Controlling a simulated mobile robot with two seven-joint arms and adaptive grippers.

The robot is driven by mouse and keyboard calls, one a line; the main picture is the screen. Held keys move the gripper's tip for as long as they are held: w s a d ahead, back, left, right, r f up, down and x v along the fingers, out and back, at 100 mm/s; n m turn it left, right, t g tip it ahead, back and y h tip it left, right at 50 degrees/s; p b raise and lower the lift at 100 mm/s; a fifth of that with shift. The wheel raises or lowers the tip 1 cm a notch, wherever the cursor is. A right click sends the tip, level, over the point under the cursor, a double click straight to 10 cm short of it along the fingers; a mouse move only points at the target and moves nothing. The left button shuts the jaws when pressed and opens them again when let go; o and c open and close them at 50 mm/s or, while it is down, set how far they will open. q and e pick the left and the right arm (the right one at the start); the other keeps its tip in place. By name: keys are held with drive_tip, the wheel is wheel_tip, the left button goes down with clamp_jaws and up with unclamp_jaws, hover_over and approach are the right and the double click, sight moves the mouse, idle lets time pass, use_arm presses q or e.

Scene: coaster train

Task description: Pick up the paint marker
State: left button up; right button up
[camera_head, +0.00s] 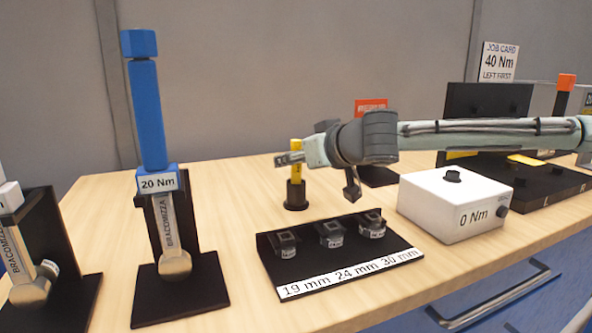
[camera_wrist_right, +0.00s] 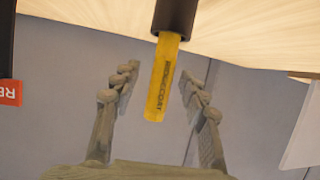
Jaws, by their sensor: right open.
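The yellow paint marker (camera_head: 296,172) stands upright in a black cup holder (camera_head: 296,196) on the wooden table. My right gripper (camera_head: 290,159) is at the marker's upper part, coming in from the right. In the right wrist view the marker (camera_wrist_right: 162,85) lies between the two spread fingers of my right gripper (camera_wrist_right: 158,78), with a gap on each side. The marker's lower end is hidden in the black holder (camera_wrist_right: 175,15). My left gripper is not in view.
A rack labelled 19, 24 and 30 mm (camera_head: 340,286) holds sockets in front of the marker. A white 0 Nm box (camera_head: 440,212) stands to the right. A blue 20 Nm torque wrench (camera_head: 148,115) stands left in its black stand. Bare table lies around the holder.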

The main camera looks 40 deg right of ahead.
sight(296, 140)
drive_tip(key=shift+c, duration=0.6)
clamp_jaws()
drive_tip(key=shift+r, duration=0.15)
drive_tip(key=shift+r, duration=0.3)
wheel_tip(296, 140, up, 4)
drive_tip(key=shift+f+p, duration=0.2)
drive_tip(key=shift+p, duration=0.1)
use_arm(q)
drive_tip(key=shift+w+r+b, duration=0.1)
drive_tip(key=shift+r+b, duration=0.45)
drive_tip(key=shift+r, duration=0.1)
use_arm(e)
drive_tip(key=s+a+r, duration=0.3)
drive_tip(key=a+r, duration=0.3)
drive_tip(key=a, duration=0.5)
drive_tip(key=shift+s+r, duration=0.25)
